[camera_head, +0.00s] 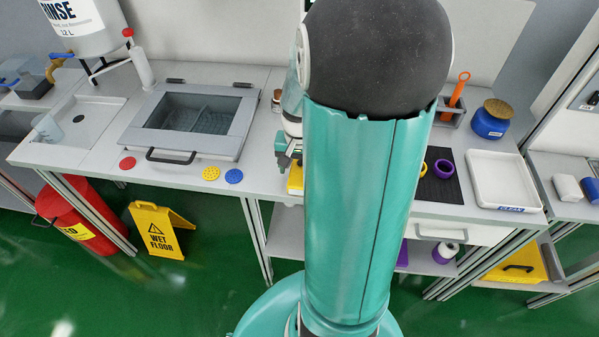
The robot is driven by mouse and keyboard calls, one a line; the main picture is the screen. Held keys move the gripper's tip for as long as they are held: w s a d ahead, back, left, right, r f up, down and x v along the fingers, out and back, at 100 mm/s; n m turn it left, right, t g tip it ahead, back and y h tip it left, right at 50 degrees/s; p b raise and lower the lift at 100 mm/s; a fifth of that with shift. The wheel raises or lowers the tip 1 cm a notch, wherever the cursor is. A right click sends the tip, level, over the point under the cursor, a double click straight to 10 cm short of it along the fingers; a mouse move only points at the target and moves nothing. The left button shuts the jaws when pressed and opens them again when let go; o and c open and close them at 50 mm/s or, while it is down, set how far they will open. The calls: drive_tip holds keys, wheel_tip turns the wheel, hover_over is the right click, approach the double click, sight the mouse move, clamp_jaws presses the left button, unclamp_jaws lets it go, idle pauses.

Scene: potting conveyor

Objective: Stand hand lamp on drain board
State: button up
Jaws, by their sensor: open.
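My gripper (285,157) is open over the bench, just left of my large teal arm link, which hides part of it. A yellow thing (295,178) stands or lies directly below and beside the gripper. It is mostly hidden by my arm, and I cannot tell whether it is the hand lamp or whether the gripper touches it. No other lamp can be made out. The pale board with a dark drain hole (95,108), which looks like the drain board, is at the bench's left end. A clear cup (47,127) stands at its left edge.
A lidded grey basin (185,150) lies between the board and my gripper. Red, yellow and blue discs (211,173) lie along the front edge. Right of my arm are a black mat (440,188), white tray (505,182) and blue jar (490,120). A rinse tank (85,30) overhangs the left.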

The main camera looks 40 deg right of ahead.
drive_tip(key=shift+f, duration=0.6)
drive_tip(key=c, duration=1.2)
drive_tip(key=shift+r, duration=0.15)
